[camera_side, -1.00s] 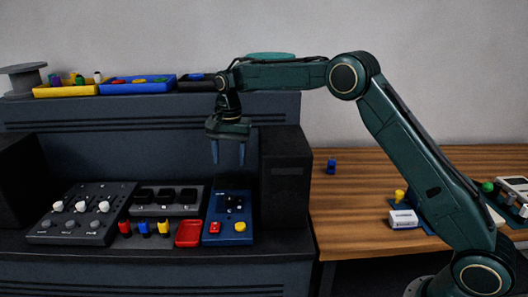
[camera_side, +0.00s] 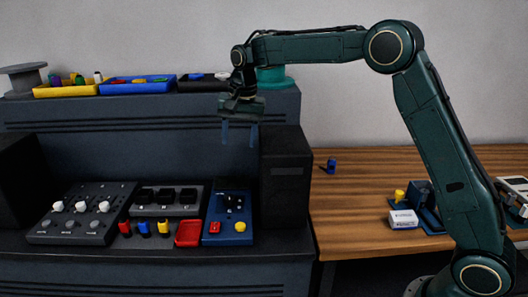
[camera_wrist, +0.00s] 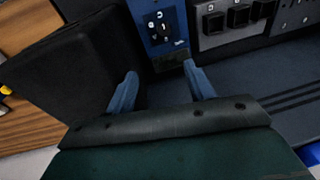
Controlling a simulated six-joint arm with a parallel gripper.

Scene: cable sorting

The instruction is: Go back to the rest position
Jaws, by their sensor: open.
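My gripper (camera_side: 240,132) is open and empty. In the side view it hangs in the air in front of the dark console's back panel, above the blue panel (camera_side: 213,238) and left of the black speaker-like box (camera_side: 286,185). In the wrist view my gripper (camera_wrist: 160,88) shows two blue fingers spread apart with nothing between them. Beyond the fingers lie the black box (camera_wrist: 70,75) and the blue panel (camera_wrist: 160,30).
Yellow (camera_side: 64,91), blue (camera_side: 137,88) and black trays stand on the upper shelf, beside a teal spool (camera_side: 276,76). A mixer (camera_side: 80,215), coloured plugs and a red tray (camera_side: 188,233) lie below. The wooden table (camera_side: 350,200) holds a blue plug (camera_side: 331,166) and a white box (camera_side: 403,219).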

